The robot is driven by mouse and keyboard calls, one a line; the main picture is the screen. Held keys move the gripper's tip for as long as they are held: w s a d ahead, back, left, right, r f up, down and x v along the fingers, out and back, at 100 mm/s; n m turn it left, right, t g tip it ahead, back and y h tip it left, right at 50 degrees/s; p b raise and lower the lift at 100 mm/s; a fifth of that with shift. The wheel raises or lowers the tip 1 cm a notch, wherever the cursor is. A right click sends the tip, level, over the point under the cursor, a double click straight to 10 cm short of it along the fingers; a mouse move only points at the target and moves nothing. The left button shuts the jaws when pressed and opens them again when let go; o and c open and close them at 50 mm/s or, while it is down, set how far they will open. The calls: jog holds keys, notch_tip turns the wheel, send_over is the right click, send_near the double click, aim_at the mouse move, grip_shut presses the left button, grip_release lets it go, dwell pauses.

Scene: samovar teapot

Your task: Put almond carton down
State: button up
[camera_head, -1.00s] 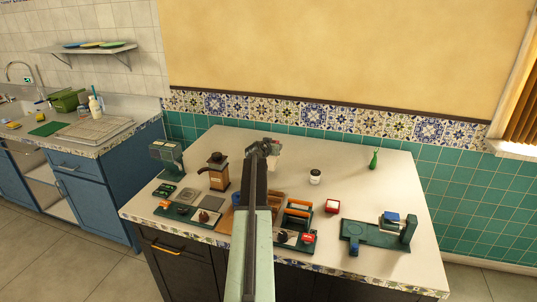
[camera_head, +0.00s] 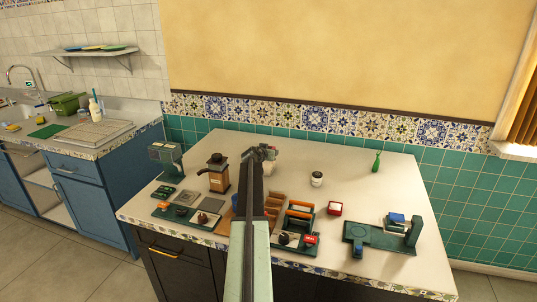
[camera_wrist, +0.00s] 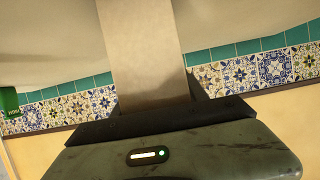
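The almond carton looks like a plain pale beige box (camera_wrist: 145,45) in the middle of the wrist view, reaching away from my gripper. My gripper (camera_wrist: 150,105) seems shut on it; the fingertips are largely hidden. In the head view my gripper (camera_head: 264,153) is over the middle of the island counter, and a pale patch beside it may be the carton, mostly hidden by my arm. I cannot tell whether the carton touches the counter (camera_head: 325,150).
A white-labelled jar (camera_head: 317,179), a red-and-white box (camera_head: 335,208) and a green bottle (camera_head: 377,161) stand to the right. A brown grinder (camera_head: 218,175) stands to the left. Trays and tools line the front. The back of the counter is mostly clear.

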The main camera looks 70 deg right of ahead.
jog(key=o, duration=0.4)
jog(key=shift+r, duration=0.15)
jog(key=p+v, duration=0.5)
jog(key=v, duration=0.7)
jog(key=shift+w, duration=0.1)
